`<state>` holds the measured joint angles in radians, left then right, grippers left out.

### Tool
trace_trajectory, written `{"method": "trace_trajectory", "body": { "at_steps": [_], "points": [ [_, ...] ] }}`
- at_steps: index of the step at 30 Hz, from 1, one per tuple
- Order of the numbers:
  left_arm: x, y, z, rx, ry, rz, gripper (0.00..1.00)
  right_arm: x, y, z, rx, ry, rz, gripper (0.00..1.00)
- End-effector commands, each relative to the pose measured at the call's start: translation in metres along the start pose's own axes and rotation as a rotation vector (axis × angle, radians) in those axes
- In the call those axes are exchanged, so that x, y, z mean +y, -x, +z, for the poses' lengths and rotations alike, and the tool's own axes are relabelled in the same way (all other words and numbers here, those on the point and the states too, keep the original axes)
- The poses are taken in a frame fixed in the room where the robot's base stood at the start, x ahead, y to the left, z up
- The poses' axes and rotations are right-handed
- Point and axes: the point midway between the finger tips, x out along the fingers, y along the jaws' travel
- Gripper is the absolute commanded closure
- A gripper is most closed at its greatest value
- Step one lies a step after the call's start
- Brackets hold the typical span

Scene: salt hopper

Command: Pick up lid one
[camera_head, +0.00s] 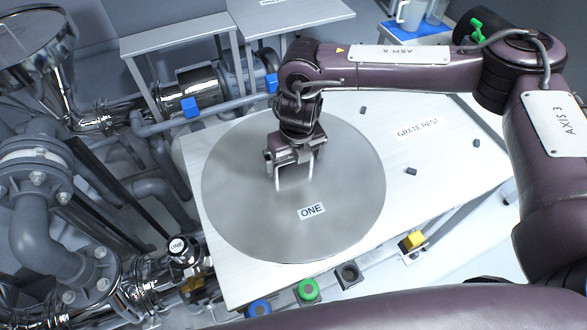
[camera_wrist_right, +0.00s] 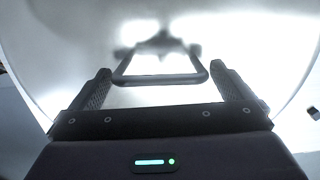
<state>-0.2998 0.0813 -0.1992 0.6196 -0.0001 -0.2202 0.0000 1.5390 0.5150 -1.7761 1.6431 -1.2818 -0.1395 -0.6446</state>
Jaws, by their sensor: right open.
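Lid one is a large round grey metal disc (camera_head: 340,235) with a white label reading ONE, lying flat on a pale worktop. A bent-bar handle (camera_head: 294,183) rises from its middle. My right gripper (camera_head: 294,172) comes down over the handle from above. In the right wrist view the gripper (camera_wrist_right: 160,85) is open, with one finger on each side of the handle bar (camera_wrist_right: 160,80). The bar lies between the fingers with a gap at each side, and the disc (camera_wrist_right: 60,60) fills the background. My left gripper is not in view.
The worktop (camera_head: 440,165), marked GRATE REST, has several small dark blocks on it and free room right of the lid. Pipes and a flanged valve (camera_head: 50,200) crowd the left. Blue and green round knobs (camera_head: 308,290) sit at the front edge. Grey shelves (camera_head: 180,35) stand behind.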

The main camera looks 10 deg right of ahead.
Motion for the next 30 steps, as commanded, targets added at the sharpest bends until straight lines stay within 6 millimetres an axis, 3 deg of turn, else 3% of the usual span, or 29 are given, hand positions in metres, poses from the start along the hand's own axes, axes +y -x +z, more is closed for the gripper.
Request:
{"method": "trace_trajectory", "body": {
  "at_steps": [4, 11, 24, 30],
  "points": [
    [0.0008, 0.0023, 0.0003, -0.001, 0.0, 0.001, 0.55, 0.0002, -0.0134, 0.0001, 0.0, -0.001, 0.001, 0.0],
    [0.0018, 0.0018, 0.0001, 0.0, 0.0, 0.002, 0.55, 0.0002, -0.0152, 0.0004, -0.002, -0.001, 0.001, 0.0],
    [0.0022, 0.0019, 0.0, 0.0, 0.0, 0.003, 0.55, 0.0004, -0.0147, 0.0004, -0.002, -0.001, 0.001, 0.58],
    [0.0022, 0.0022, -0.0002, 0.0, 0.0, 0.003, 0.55, 0.0008, -0.013, 0.0018, -0.005, -0.001, 0.003, 0.6]
  ]
}}
